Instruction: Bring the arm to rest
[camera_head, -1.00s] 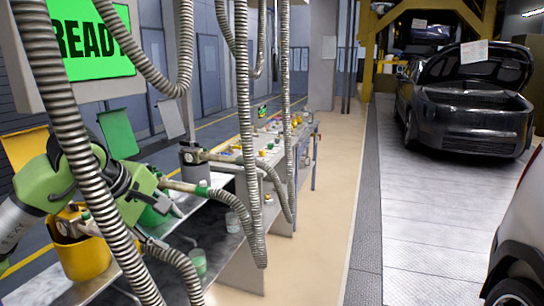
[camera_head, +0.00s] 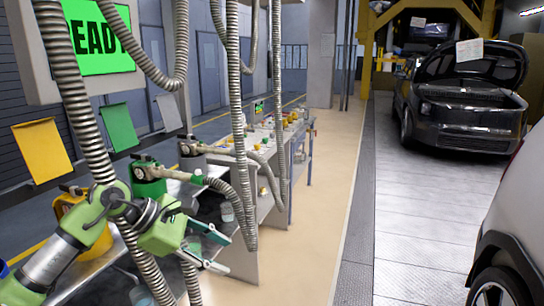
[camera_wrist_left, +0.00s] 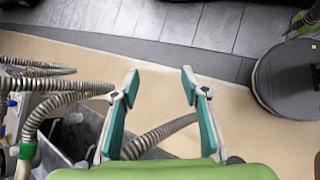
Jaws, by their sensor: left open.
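My left arm (camera_head: 75,245) comes in from the lower left, green and grey. Its left gripper (camera_head: 220,250) is open and empty, with teal-padded fingers spread apart, in front of the bench and the hanging hoses. In the left wrist view the left gripper (camera_wrist_left: 160,84) also shows open, with beige floor between its fingertips. A ribbed hose (camera_wrist_left: 160,135) passes behind the fingers in that view. My right gripper is in neither view.
A green-bodied nozzle unit (camera_head: 150,182) and a grey one (camera_head: 192,155) stand on the bench. A yellow container (camera_head: 78,222) is partly hidden by my arm. Ribbed hoses (camera_head: 240,130) hang close by. The beige floor (camera_head: 315,220) is clear; a dark car (camera_head: 465,110) stands with its hood open.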

